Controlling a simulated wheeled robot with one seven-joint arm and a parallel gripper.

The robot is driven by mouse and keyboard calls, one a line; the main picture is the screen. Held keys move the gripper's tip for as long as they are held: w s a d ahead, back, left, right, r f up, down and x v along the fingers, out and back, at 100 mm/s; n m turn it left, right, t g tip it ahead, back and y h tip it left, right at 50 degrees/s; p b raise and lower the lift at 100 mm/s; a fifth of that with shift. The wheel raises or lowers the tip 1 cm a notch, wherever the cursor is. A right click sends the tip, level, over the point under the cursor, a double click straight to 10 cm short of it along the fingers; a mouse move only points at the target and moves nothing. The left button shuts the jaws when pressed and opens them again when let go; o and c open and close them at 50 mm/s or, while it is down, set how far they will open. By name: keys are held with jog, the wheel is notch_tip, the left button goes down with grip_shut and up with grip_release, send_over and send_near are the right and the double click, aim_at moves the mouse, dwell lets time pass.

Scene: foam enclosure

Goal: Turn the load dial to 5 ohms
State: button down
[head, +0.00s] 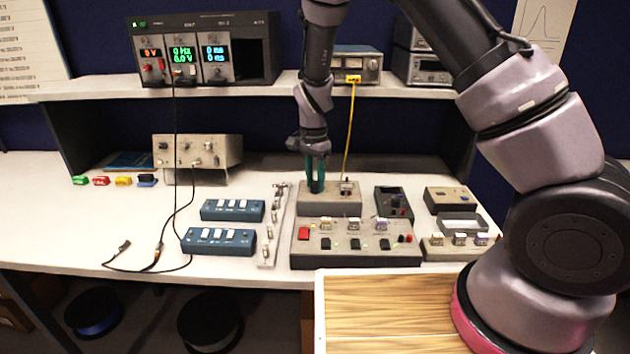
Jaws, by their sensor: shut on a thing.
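My gripper (316,188) points straight down with teal fingers onto the top of a small grey box (342,208) in the middle of the bench. The fingers are shut on a knob there, which I take for the load dial. The knob is mostly hidden by the fingers, and its scale and pointer cannot be read. A small connector (347,188) with a yellow cable stands on the same box, just right of the fingers.
The yellow cable (350,130) hangs from a shelf instrument close to my arm. A grey switch panel (355,262) lies in front. A dark meter box (393,198) stands to the right, blue switch boxes (218,241) to the left. The bench's left front is fairly clear.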

aim_at(315, 184)
jog(key=shift+m, duration=2.2)
jog(key=c, duration=0.5)
grip_release()
jog(key=shift+c, duration=0.2)
notch_tip(315, 184, up, 11)
jog(key=shift+w, duration=0.15)
